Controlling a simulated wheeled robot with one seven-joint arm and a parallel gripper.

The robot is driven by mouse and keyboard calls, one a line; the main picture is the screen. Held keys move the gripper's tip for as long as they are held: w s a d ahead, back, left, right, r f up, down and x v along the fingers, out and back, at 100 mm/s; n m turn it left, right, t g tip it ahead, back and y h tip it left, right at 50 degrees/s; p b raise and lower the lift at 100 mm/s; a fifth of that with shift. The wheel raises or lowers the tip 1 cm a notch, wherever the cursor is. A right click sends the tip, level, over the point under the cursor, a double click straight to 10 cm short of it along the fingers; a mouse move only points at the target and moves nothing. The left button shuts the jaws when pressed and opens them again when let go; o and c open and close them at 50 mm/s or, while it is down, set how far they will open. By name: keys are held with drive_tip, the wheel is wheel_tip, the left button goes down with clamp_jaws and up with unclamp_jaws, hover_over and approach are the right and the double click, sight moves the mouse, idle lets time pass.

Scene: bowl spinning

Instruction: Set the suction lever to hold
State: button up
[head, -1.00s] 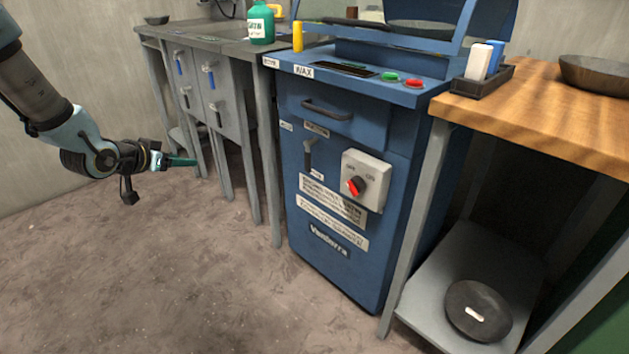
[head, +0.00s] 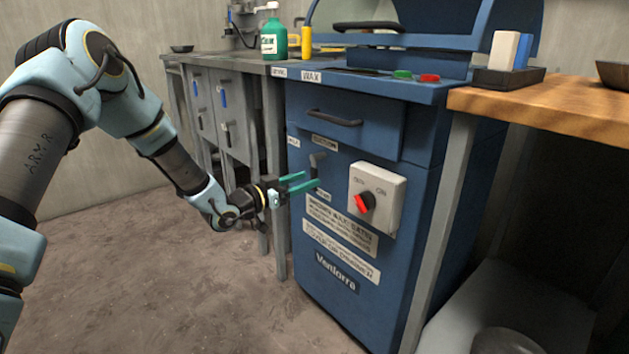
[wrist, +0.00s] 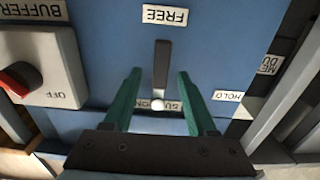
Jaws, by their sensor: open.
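The suction lever (head: 317,163) is a dark bar on the blue cabinet front. It hangs down towards the FREE label (wrist: 165,15), which lies beyond its far end in the upside-down wrist view. A pale round end of the lever (wrist: 158,104) sits by the partly covered SUCTION label (wrist: 168,106). The HOLD label (wrist: 227,96) is to the right there, which is left of the lever in the head view. My gripper (head: 310,179) is open, its teal fingers pointing at the panel. In the wrist view the fingers (wrist: 159,72) lie one on each side of the lever; contact cannot be told.
A switch box with a red knob (head: 366,203) stands out close to the right of the lever. A drawer handle (head: 334,118) is above it. A grey bench (head: 232,62) is at left and a wooden-topped table (head: 560,105) at right. The floor at left is clear.

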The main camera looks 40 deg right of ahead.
sight(312, 178)
drive_tip(key=shift+d, duration=1.85)
drive_tip(key=shift+c, duration=0.4)
clamp_jaws()
drive_tip(key=shift+s, duration=0.1)
